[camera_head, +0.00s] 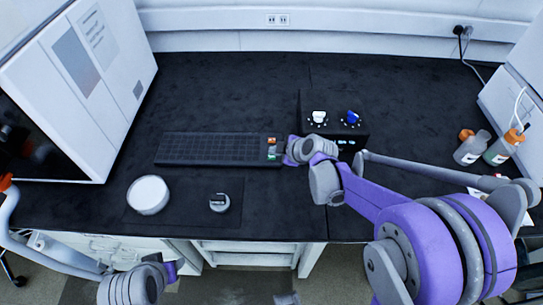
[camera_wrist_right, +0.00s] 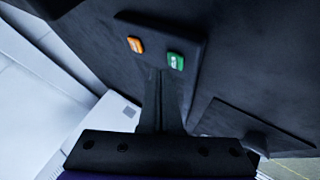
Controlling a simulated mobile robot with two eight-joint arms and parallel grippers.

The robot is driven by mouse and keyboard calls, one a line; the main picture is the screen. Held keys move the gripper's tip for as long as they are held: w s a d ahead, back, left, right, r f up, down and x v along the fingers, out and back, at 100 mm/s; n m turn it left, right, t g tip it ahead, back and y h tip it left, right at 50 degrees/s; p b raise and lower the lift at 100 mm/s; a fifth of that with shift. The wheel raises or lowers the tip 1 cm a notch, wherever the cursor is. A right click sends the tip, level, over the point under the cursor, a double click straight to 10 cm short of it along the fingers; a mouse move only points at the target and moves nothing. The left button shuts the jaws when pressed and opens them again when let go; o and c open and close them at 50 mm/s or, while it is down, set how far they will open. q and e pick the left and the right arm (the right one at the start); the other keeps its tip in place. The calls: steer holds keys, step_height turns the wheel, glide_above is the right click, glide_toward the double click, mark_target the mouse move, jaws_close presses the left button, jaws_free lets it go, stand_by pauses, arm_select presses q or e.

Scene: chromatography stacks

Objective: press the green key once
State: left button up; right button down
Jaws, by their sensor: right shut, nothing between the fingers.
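The green key (camera_head: 272,156) is at the right end of a long dark keypad (camera_head: 205,150), just in front of an orange key (camera_head: 271,140). In the right wrist view the green key (camera_wrist_right: 175,61) shows beyond the fingertips, slightly to their right, and the orange key (camera_wrist_right: 135,45) lies to the left. My right gripper (camera_head: 283,151) is shut and empty, close beside the green key. Its narrow fingers (camera_wrist_right: 160,75) point at the key end of the keypad. I cannot tell whether they touch it. My left gripper (camera_head: 174,270) is low at the front, its fingers not clear.
A dark box with a white and a blue knob (camera_head: 352,117) stands behind my right gripper. Bottles (camera_head: 472,148) stand at the right. A white round dish (camera_head: 148,195) and a small round item (camera_head: 219,203) sit in front of the keypad. A large white instrument (camera_head: 85,80) fills the left.

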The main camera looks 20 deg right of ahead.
mark_target(275, 159)
steer(key=shift+f, duration=0.1)
stand_by(0.4)
steer(key=shift+f+b, duration=0.3)
steer(key=shift+f, duration=0.05)
steer(key=shift+f+b, duration=0.3)
steer(key=shift+f, duration=0.1)
stand_by(0.5)
steer(key=shift+r, duration=0.1)
steer(key=shift+r+p, duration=0.7)
steer(key=shift+r, duration=0.05)
step_height(275, 159, up, 5)
steer(key=p, duration=0.3)
steer(key=shift+p, duration=0.35)
